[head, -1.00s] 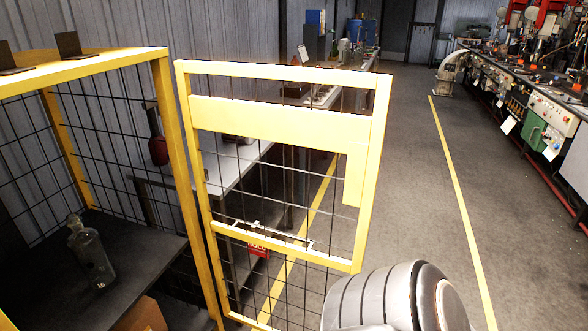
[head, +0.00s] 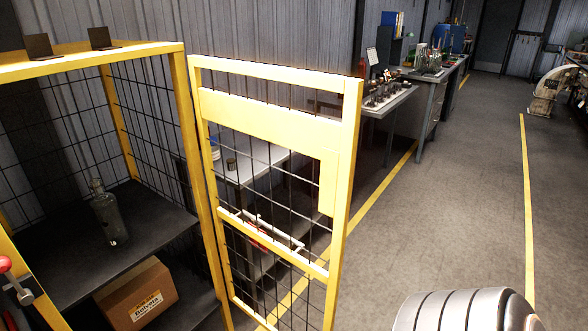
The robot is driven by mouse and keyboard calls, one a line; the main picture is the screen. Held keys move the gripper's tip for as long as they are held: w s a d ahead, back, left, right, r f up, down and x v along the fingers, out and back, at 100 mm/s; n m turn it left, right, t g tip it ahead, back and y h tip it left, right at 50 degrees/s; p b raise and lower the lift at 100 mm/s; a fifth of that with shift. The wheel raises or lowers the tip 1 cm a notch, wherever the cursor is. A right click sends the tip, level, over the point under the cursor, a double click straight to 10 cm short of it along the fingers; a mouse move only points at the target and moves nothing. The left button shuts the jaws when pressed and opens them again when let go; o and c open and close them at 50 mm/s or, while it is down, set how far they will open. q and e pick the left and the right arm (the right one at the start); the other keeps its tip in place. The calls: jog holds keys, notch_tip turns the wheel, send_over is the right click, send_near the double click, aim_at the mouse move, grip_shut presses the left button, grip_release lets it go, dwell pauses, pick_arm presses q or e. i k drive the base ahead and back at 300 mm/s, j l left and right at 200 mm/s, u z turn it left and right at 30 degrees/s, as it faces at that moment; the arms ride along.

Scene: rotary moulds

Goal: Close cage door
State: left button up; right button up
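The yellow cage door (head: 265,108) with black wire mesh stands open in the middle of the head view. It is beside the right post of the yellow cage (head: 183,120) and swung out to the right. The cage front is open, showing a glass bottle (head: 108,212) on a dark shelf and a cardboard box (head: 137,292) below. Neither gripper shows. A grey rounded part of my own arm is at the lower right, apart from the door.
A white-topped table (head: 255,165) stands behind the door. A long workbench (head: 400,92) with tools runs along the back wall. A red-knobbed lever (head: 12,275) is at the lower left edge. The grey floor (head: 440,190) to the right is clear, with yellow lines.

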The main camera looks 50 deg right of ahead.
aim_at(334, 143)
jog(key=k+l+u, duration=0.1)
jog(key=k+l, duration=0.15)
jog(key=l, duration=0.15)
jog(key=k+l+u, duration=0.1)
jog(key=k+l, duration=0.3)
jog(key=l, duration=0.35)
jog(key=k+l+u, duration=0.15)
jog(key=l, duration=0.35)
jog(key=i+l, duration=0.1)
jog(key=l, duration=0.35)
jog(key=i+l+u, duration=0.1)
jog(key=l, duration=0.35)
